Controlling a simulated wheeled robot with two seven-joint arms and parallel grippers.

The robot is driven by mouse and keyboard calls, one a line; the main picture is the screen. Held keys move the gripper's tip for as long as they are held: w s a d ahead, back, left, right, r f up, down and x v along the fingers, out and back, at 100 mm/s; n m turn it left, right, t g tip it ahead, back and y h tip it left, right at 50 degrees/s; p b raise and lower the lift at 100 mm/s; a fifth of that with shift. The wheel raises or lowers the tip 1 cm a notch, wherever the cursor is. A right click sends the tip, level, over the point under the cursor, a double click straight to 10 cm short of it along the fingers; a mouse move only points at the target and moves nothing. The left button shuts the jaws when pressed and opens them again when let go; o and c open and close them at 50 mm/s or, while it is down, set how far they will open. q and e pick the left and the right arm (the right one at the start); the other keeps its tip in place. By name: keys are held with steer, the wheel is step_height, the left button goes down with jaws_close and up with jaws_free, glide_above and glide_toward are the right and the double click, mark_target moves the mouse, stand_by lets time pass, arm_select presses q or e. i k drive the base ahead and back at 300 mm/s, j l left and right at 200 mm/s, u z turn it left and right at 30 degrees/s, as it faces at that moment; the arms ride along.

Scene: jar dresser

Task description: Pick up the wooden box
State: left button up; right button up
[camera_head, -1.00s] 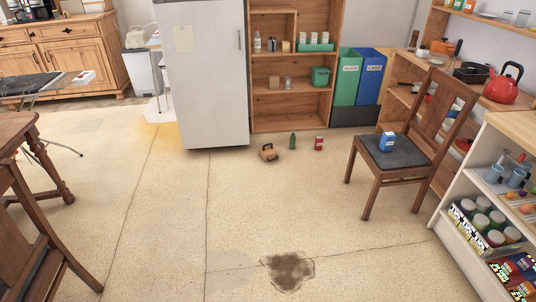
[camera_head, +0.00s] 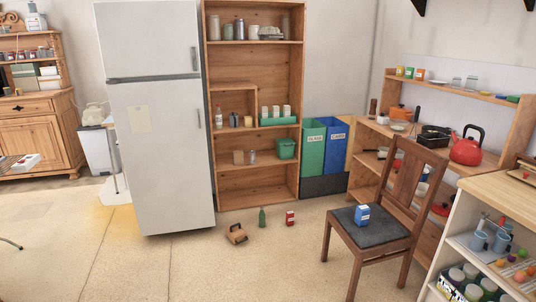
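A small brown wooden-looking box with a dark handle (camera_head: 236,233) lies on the floor in front of the wooden shelf, just right of the fridge. It appears tilted, and its details are too small to tell. Another small tan box-like thing (camera_head: 238,157) stands on a lower board of the shelf. Neither of my grippers is in view.
A green bottle (camera_head: 262,217) and a red can (camera_head: 290,218) stand on the floor right of the brown box. The fridge (camera_head: 160,150) is behind to its left. A chair (camera_head: 385,232) with a blue box (camera_head: 361,215) stands right. The near floor (camera_head: 200,275) is clear.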

mark_target(236, 229)
steer(key=i+j, duration=0.1)
steer(key=i, duration=0.4)
steer(key=i+z, duration=0.15)
steer(key=i, duration=0.35)
steer(key=i+j, duration=0.2)
steer(key=i, duration=0.25)
steer(key=i+j+z, duration=0.1)
steer(key=i, duration=0.4)
steer(key=i+j+z, duration=0.1)
steer(key=i+j, duration=0.15)
steer(key=i, duration=0.2)
steer(key=i+j, duration=0.2)
steer(key=i, duration=0.3)
steer(key=i+j+z, duration=0.1)
steer(key=i, duration=0.35)
steer(key=j, duration=0.1)
